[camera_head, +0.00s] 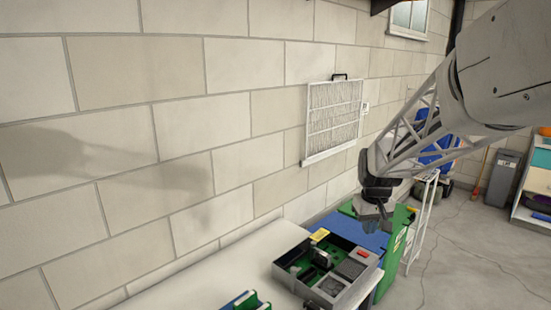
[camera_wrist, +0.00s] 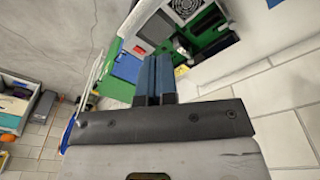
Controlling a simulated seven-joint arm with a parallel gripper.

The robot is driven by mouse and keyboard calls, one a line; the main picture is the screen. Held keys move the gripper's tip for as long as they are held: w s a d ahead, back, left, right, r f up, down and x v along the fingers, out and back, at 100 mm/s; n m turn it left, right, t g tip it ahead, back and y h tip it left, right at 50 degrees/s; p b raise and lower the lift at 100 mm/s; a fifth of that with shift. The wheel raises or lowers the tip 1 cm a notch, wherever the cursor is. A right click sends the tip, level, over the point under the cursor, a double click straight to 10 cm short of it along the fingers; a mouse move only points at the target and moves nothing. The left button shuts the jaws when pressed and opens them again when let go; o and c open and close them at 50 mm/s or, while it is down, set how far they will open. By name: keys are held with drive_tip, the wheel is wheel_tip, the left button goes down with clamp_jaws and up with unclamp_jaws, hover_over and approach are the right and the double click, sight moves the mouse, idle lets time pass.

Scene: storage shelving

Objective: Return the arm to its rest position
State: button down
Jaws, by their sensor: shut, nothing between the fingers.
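My gripper (camera_head: 374,209) hangs in the air at the end of my arm, which reaches in from the upper right in the head view. It points down and a little above the level of the white table, to the right of a grey open-topped case (camera_head: 285,274). In the wrist view my gripper (camera_wrist: 154,60) shows its two dark blue-grey fingers side by side, shut with nothing between them. The grey case with green boards inside also shows in the wrist view beyond the fingers (camera_wrist: 158,27).
The case stands on a white table (camera_head: 215,272) along a block wall. A green and blue object (camera_head: 245,301) lies at the table's front. A green bin (camera_head: 392,262) and a white rack (camera_head: 422,215) stand right of the table. A grey bin (camera_head: 503,178) stands farther right; floor between is open.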

drive_tip(key=s+a+r+m, duration=0.1)
drive_tip(key=s+a, duration=0.2)
drive_tip(key=s, duration=1.3)
drive_tip(key=s+a+r+t, duration=0.1)
drive_tip(key=s+a+r, duration=0.1)
drive_tip(key=s, duration=1.4)
drive_tip(key=shift+s+a+m, duration=0.15)
drive_tip(key=shift+a+m, duration=0.25)
drive_tip(key=shift+a, duration=0.4)
drive_tip(key=shift+r, duration=0.1)
